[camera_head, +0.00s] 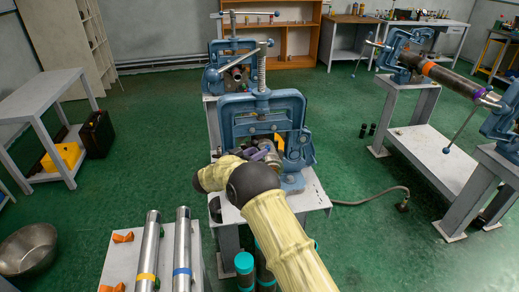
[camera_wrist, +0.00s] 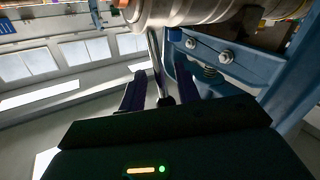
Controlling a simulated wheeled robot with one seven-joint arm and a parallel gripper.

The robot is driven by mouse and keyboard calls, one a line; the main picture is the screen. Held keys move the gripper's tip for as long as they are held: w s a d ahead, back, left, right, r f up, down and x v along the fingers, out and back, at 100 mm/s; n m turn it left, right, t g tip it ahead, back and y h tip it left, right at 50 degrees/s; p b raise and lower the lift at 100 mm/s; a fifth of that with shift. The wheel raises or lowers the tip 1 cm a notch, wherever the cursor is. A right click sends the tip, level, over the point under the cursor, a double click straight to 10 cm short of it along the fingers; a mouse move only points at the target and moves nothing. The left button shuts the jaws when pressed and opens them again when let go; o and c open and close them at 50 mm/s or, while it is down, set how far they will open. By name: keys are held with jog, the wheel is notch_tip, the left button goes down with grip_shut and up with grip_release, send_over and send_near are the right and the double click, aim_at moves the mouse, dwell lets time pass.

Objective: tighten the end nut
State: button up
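A blue pipe vise (camera_head: 262,112) stands on a grey stand in the middle of the head view, and its blue frame (camera_wrist: 215,60) fills the right of the wrist view. A shiny metal cylinder (camera_wrist: 190,10) crosses the top of the wrist view, above my fingers. I cannot tell whether this is the end nut or the pipe. My gripper (camera_wrist: 158,82) has two dark purple fingers, spread apart. A thin metal rod (camera_wrist: 156,65) runs down between them, with gaps visible beside it. In the head view my gripper (camera_head: 262,154) is at the vise's lower front, partly hidden by my arm.
Two metal pipes (camera_head: 148,252) with coloured bands lie on a grey bench at the front left. A second vise (camera_head: 232,68) stands behind. Another pair of vises holds a banded pipe (camera_head: 440,74) at right. A hose (camera_head: 372,198) lies on the green floor. Teal-capped cylinders (camera_head: 245,264) stand below my arm.

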jog(key=shift+x, duration=0.8)
grip_shut()
